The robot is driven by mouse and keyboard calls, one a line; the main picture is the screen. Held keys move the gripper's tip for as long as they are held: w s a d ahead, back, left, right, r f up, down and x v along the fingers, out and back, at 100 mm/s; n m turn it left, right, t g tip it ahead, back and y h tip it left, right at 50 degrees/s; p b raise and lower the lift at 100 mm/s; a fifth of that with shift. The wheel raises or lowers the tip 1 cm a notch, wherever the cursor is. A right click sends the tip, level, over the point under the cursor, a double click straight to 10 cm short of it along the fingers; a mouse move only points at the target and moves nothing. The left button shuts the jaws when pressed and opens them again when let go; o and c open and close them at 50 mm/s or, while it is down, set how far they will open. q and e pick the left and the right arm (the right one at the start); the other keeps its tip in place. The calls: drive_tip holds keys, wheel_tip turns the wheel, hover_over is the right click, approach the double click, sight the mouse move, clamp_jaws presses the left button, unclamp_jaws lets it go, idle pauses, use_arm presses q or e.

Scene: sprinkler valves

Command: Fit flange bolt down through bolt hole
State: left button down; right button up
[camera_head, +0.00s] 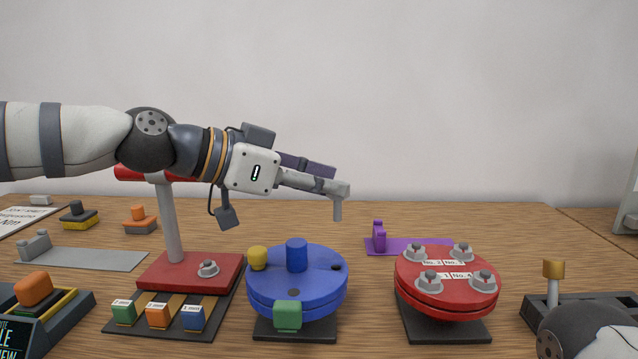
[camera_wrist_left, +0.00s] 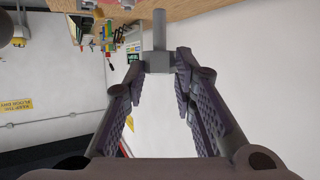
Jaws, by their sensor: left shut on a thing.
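My left gripper (camera_head: 328,186) is shut on a grey flange bolt (camera_head: 338,208). The bolt's shank points straight down, above and beyond the right part of a round blue flange (camera_head: 265,288). The bolt also shows between the fingertips in the left wrist view (camera_wrist_left: 159,30). The blue flange has a dark bolt hole (camera_head: 336,267) at its right and carries a yellow cap (camera_head: 258,258), a blue peg (camera_head: 297,254) and a green block (camera_head: 287,315). The bolt is apart from the flange. My right gripper is out of view.
A red flange (camera_head: 446,292) with several grey bolts stands to the right. A red stand (camera_head: 190,271) with a grey post and coloured tags stands left of the blue flange. A purple bracket (camera_head: 379,239) lies behind. A dark tray (camera_head: 590,308) is at the right.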

use_arm(q)
drive_tip(key=shift+f+b, duration=0.6)
drive_tip(key=shift+f, duration=2.9)
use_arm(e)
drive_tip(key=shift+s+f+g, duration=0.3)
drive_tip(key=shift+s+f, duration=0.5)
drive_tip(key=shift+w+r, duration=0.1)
use_arm(q)
drive_tip(key=shift+f, duration=0.4)
drive_tip(key=shift+f, duration=0.45)
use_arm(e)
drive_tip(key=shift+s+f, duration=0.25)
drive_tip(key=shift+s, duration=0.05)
use_arm(q)
drive_tip(key=shift+r, duration=0.45)
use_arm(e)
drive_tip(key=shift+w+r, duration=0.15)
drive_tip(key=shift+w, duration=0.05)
